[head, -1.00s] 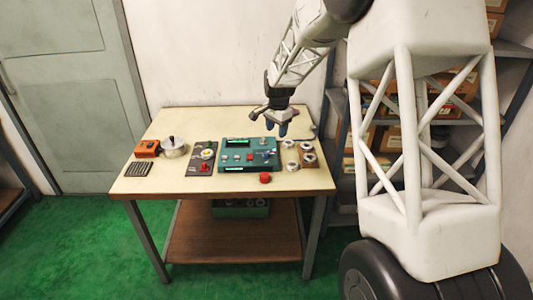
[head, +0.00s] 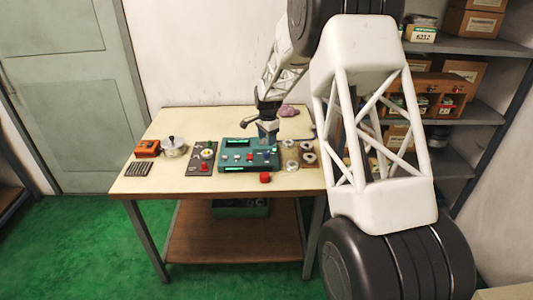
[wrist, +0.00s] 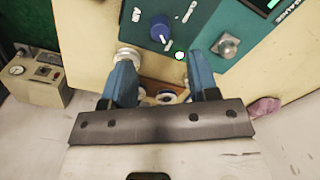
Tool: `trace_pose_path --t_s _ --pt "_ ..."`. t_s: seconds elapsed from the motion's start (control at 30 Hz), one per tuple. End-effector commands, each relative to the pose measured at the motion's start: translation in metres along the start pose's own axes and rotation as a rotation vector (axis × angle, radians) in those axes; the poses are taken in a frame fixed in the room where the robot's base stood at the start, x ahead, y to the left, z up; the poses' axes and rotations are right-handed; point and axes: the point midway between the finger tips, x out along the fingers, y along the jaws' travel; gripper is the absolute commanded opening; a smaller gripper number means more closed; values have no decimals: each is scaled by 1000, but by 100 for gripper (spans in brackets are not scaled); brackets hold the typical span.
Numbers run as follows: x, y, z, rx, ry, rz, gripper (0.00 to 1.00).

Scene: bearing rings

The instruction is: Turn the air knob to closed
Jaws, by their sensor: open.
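In the head view my gripper (head: 268,140) hangs over the panel's right part. The knob lies beyond the fingertips in the wrist view, apart from them.
A silver button (wrist: 228,46) and a lit green lamp (wrist: 180,56) are near the knob. Metal rings (head: 290,150) lie right of the panel. A pink cloth (head: 288,111) lies behind.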

Motion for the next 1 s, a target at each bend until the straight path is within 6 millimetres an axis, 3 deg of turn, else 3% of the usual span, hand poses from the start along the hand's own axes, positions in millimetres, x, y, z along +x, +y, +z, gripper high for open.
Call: trace_pose_path --t_s 0.27,0.7,1.0 --pt "12 0 0 0 -1 2 55" --pt "61 0 0 0 0 1 55" --pt "78 0 0 0 0 0 55"
